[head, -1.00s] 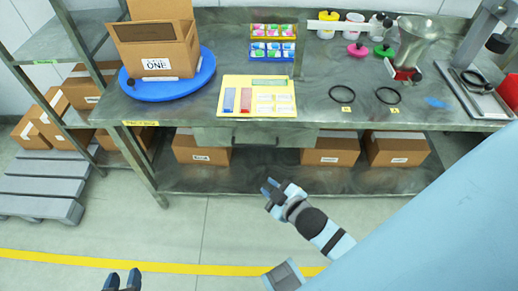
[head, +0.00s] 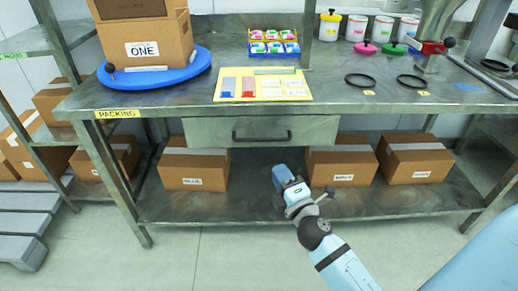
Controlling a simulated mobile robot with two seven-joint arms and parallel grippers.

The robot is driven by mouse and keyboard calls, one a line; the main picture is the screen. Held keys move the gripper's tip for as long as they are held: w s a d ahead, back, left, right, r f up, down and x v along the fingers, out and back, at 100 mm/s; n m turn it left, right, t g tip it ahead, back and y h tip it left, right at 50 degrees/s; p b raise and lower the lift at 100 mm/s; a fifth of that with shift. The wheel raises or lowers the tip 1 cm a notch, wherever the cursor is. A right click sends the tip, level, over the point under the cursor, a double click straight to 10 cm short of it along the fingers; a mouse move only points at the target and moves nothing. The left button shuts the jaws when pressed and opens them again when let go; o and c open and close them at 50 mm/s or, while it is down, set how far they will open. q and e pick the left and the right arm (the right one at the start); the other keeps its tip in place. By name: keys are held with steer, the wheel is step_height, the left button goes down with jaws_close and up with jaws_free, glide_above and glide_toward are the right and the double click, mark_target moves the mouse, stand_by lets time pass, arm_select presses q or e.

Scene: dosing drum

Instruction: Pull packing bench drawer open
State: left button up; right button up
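The packing bench (head: 140,120) is a grey metal table with a yellow PACKING label. Its drawer (head: 220,132) sits under the front edge of the top and looks closed. The drawer has a dark bar handle (head: 262,137) on its front. My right gripper (head: 283,178) is below the drawer, apart from the handle, in front of the lower shelf. Its fingers overlap in this view, so I cannot see whether there is a gap between them. My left gripper is out of the picture.
Several cardboard boxes (head: 195,166) stand on the lower shelf. On the top are a carton on a blue turntable (head: 155,83), a yellow board (head: 263,98), black rings (head: 360,80) and lidded tubs (head: 356,28). Open floor (head: 220,250) lies in front.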

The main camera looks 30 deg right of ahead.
mark_target(259, 140)
steer(key=p+x, duration=0.3)
steer(key=x, duration=1)
steer(key=shift+w, duration=0.2)
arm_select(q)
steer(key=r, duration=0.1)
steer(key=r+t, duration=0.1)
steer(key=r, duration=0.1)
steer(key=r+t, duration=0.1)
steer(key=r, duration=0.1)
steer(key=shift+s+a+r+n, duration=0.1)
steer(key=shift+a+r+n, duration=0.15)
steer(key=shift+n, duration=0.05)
arm_select(e)
jaws_close()
